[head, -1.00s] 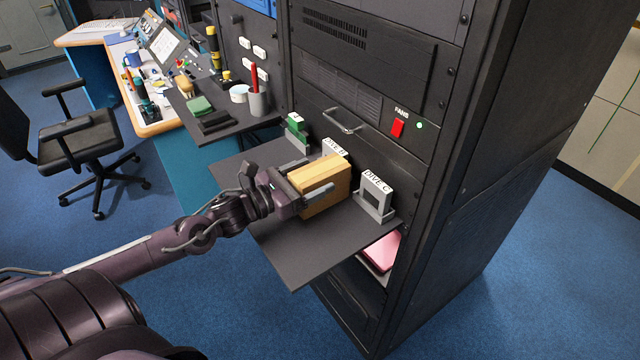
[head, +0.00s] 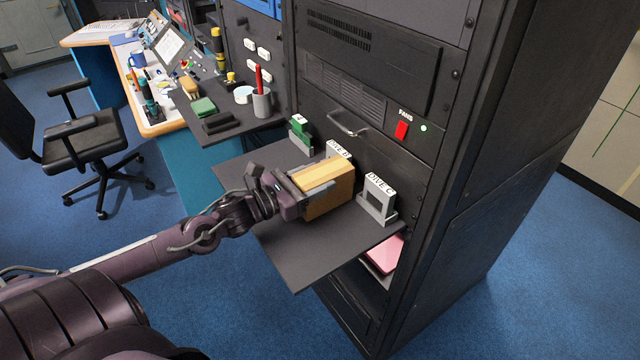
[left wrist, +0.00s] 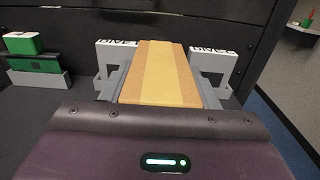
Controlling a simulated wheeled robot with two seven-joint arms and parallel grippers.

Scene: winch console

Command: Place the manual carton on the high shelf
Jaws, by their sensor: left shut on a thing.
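The manual carton is a tan box (head: 328,190) at the black pull-out shelf (head: 310,250) of the rack, in front of the DIVE B and DIVE C holders. It appears to stand upright on the shelf; I cannot tell if there is a small gap below it. My left gripper (head: 300,192) is shut on the carton, coming from the left. In the left wrist view the carton (left wrist: 158,75) lies between the two grey fingers. My right gripper is not in view.
Grey holders labelled DIVE B (head: 339,149) and DIVE C (head: 378,200) stand along the rack side of the shelf. A green item (head: 299,128) sits in another holder farther left. A pink object (head: 384,253) lies below the shelf. The shelf's front part is clear.

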